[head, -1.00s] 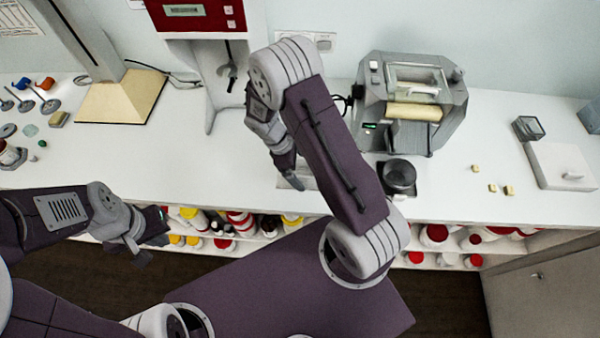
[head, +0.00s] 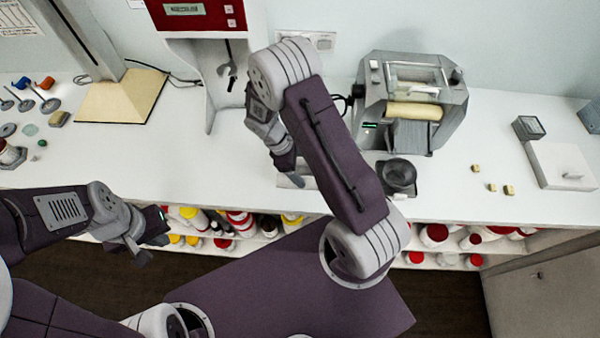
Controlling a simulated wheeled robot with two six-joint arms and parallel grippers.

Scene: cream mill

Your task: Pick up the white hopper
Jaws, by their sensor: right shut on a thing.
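A small white piece, apparently the white hopper (head: 309,183), shows at the front of the counter, mostly hidden behind my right gripper and forearm. My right gripper (head: 290,183) points down at it and is shut on it. I cannot tell whether it still touches the counter. My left gripper (head: 150,243) hangs in front of the counter's front edge at the left, away from the hopper. Its fingers are small and dark here, and I cannot tell whether they are open.
A grey mill with a cream roller (head: 413,111) stands behind, with a dark round cup (head: 397,176) in front. A red and white machine (head: 197,12) stands at the back. Small cream cubes (head: 509,190) and a white lidded box (head: 561,166) lie right. Bottles fill the shelf below.

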